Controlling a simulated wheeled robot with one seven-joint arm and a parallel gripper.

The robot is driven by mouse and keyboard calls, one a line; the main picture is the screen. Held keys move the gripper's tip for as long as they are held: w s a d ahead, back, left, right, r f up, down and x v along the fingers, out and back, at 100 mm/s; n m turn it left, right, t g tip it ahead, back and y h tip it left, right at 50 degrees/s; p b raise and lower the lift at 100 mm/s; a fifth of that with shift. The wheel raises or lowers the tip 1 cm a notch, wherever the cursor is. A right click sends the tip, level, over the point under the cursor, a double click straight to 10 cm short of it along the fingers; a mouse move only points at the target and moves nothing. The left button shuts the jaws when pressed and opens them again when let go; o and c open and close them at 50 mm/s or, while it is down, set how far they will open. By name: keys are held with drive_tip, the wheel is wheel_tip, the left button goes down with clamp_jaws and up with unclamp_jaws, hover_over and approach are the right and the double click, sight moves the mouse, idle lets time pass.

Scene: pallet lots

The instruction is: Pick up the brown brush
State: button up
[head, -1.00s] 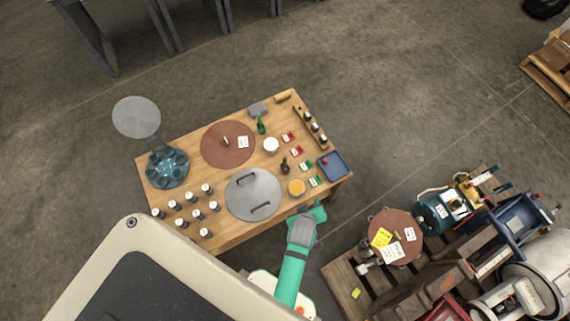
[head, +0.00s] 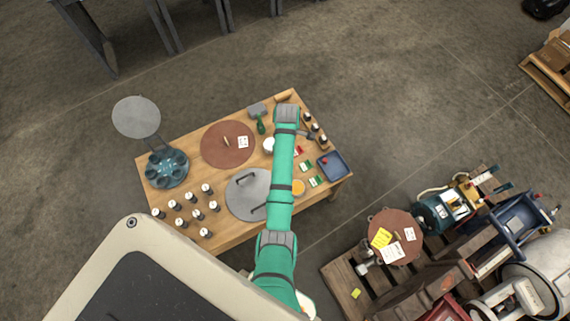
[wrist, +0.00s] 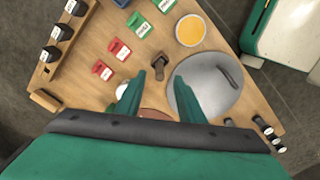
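The brown brush (wrist: 159,66) appears to be the small dark brown piece with a short handle in the wrist view. It lies on the wooden table (wrist: 98,25) between the coloured cards and the grey round plate. In the head view my arm hides it. My gripper (wrist: 160,82) is open, with its two green fingers apart and nothing between them. In the wrist view the brush shows just beyond the gap between the fingertips, apart from them. The height of the fingers above it is hard to tell.
Near the brush are a grey plate with handles (wrist: 208,92), an orange-filled bowl (wrist: 190,30), red cards (wrist: 103,71) and a partly hidden white bowl. A brown disc (head: 228,143), several small jars (head: 198,214) and a blue tray (head: 333,165) also stand on the table.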

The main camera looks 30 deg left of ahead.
wheel_tip(320, 180, down, 5)
drive_tip(key=shift+w+f, duration=0.1)
drive_tip(key=shift+a+f, duration=0.25)
drive_tip(key=shift+f, duration=2.35)
clamp_jaws()
